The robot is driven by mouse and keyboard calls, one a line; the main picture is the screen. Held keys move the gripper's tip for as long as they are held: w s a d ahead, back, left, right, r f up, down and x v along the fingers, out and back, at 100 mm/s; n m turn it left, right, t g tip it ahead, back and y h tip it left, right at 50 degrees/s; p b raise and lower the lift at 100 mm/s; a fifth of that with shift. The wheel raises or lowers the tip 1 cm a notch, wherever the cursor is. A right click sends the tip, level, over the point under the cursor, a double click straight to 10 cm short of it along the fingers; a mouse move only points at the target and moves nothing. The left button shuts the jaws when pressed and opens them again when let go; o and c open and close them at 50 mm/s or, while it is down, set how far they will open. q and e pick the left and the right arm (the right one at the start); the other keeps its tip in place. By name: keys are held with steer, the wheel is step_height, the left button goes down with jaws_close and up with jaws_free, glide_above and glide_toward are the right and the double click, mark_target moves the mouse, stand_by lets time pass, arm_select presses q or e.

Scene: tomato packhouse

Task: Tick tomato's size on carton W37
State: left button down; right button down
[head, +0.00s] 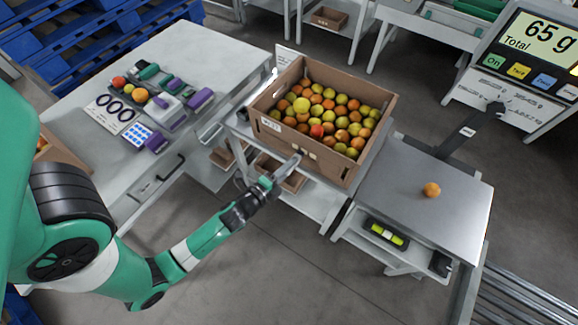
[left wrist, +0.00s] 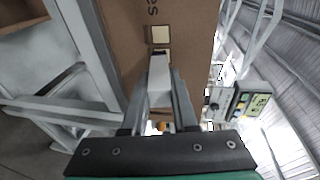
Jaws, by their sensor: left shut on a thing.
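The open brown carton (head: 335,165) is full of red, orange, yellow and green tomatoes and has a small white label (head: 270,123) on its front wall. One orange tomato (head: 432,190) lies on the scale's plate. My left gripper (head: 285,170) is at the carton's front wall. In the left wrist view it is shut on a pale, blocky thing (left wrist: 159,88), perhaps a marker, that points at the wall. A small cream square (left wrist: 160,34) and dark print show just ahead of it. Whether the tip touches the wall is unclear. My right gripper is not in view.
The scale's display (head: 540,38) reads 65 g Total. The steel scale plate (head: 455,215) is otherwise bare. A white table (head: 190,60) at the left holds sample tomatoes, a ring-marked card (head: 112,112) and purple-ended tools. Blue pallets (head: 85,40) stand behind.

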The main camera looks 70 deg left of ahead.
arm_select(q)
steer(key=shift+w+a, duration=0.15)
steer(key=shift+w, duration=0.05)
stand_by(0.3)
steer(key=shift+w+d+r, duration=0.25)
steer(key=shift+d+r, duration=0.05)
steer(key=shift+r, duration=0.1)
steer(key=shift+a+f, duration=0.1)
steer(key=shift+f, duration=0.1)
stand_by(0.4)
steer(key=shift+s+d+f+b, duration=0.15)
steer(key=shift+s+d+b, duration=0.1)
steer(key=shift+s+b, duration=0.15)
steer(key=shift+s+d+b, duration=0.75)
steer(key=shift+s+b, duration=0.15)
steer(key=shift+s, duration=0.05)
steer(key=b+v, duration=0.2)
steer(key=shift+s+d, duration=0.25)
steer(key=shift+d, duration=0.05)
